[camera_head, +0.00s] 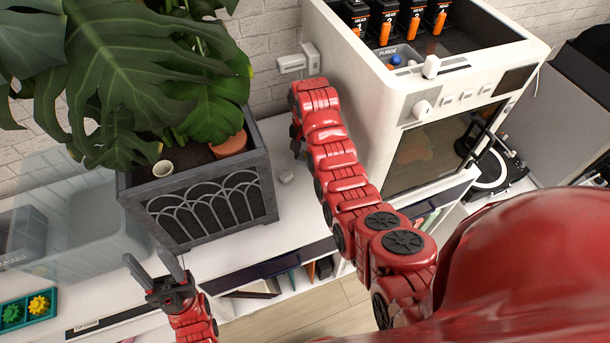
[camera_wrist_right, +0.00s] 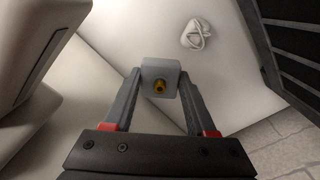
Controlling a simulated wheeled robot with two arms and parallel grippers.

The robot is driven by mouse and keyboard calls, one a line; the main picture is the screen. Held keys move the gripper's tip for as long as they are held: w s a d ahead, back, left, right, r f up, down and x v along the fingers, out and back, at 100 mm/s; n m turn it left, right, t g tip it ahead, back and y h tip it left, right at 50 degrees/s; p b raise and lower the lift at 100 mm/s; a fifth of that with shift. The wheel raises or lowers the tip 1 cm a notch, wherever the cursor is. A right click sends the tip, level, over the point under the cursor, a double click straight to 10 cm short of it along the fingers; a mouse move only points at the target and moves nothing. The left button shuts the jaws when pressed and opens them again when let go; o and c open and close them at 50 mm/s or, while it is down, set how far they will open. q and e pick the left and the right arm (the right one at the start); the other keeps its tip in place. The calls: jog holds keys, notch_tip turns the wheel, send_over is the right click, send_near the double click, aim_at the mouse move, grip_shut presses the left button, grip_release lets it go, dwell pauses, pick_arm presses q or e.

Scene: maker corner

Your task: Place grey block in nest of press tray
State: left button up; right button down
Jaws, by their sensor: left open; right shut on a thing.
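In the right wrist view the grey block (camera_wrist_right: 158,68), pale with a brass fitting on its near face, is between the fingers of my right gripper (camera_wrist_right: 160,78), which is shut on it. In the head view my right arm reaches between the planter and the white printer; the right gripper (camera_head: 297,143) shows only in part and the block is hidden there. My left gripper (camera_head: 152,262) is open and empty at the lower left, in front of the planter. I cannot make out the press tray in either view.
A grey planter (camera_head: 135,205) with a big leafy plant stands left of my right arm. The white printer (camera_head: 365,75) stands to the right. A small white lump (camera_head: 286,176) lies on the white top beside the planter. A teal tray (camera_head: 22,325) with gears is at far left.

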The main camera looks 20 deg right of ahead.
aim_at(306, 173)
jog(key=shift+f+p, duration=0.45)
jog(key=shift+p, duration=0.3)
jog(key=shift+f, duration=0.85)
jog(key=shift+f+p, duration=0.6)
jog(key=shift+f, duration=0.95)
jog(key=shift+f, duration=0.1)
jog(key=c, duration=0.7)
grip_release()
jog(key=shift+f, duration=0.1)
jog(key=o, duration=0.5)
